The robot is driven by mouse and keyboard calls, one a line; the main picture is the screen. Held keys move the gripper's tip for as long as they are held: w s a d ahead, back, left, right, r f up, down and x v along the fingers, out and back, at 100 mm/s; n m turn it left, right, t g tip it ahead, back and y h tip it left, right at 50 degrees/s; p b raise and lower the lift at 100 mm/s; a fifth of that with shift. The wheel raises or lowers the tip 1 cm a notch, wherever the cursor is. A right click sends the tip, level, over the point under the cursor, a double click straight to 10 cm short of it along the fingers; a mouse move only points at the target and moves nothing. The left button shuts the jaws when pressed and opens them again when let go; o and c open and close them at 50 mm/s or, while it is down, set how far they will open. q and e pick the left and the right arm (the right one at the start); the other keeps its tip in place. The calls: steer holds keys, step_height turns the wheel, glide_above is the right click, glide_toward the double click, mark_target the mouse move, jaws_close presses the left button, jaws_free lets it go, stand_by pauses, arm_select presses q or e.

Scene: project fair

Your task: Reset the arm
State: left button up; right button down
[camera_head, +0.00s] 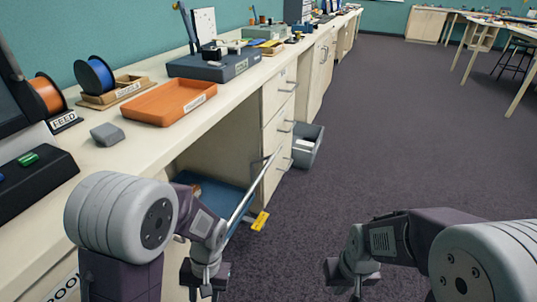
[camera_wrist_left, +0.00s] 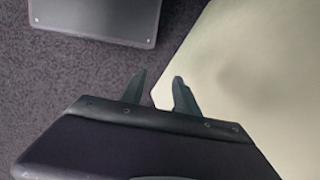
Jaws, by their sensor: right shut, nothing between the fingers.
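My right arm comes in from the right in the head view. Its gripper (camera_head: 356,287) hangs low over the dark carpet, shut and empty. My left arm comes in from the lower left, beside the bench. Its gripper (camera_head: 204,288) points down near the bench front, partly cut by the frame's lower edge. In the left wrist view the left gripper's two fingers (camera_wrist_left: 159,82) stand apart with nothing between them. Dark floor and a pale panel lie beyond those fingertips.
The long bench (camera_head: 140,145) runs along the left. It holds an orange tray (camera_head: 172,101), a blue spool (camera_head: 95,76) and a grey block (camera_head: 107,134).

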arm_select(q)
step_height(320, 180, up, 40)
steer(key=w+a+t+h+p, duration=0.1)
steer(key=t+h+p, duration=0.1)
steer(key=p, duration=3.3)
steer(key=shift+w+t+p, duration=0.2)
steer(key=shift+t+p, duration=0.15)
steer(key=shift+t, duration=0.45)
steer(key=shift+f, duration=0.1)
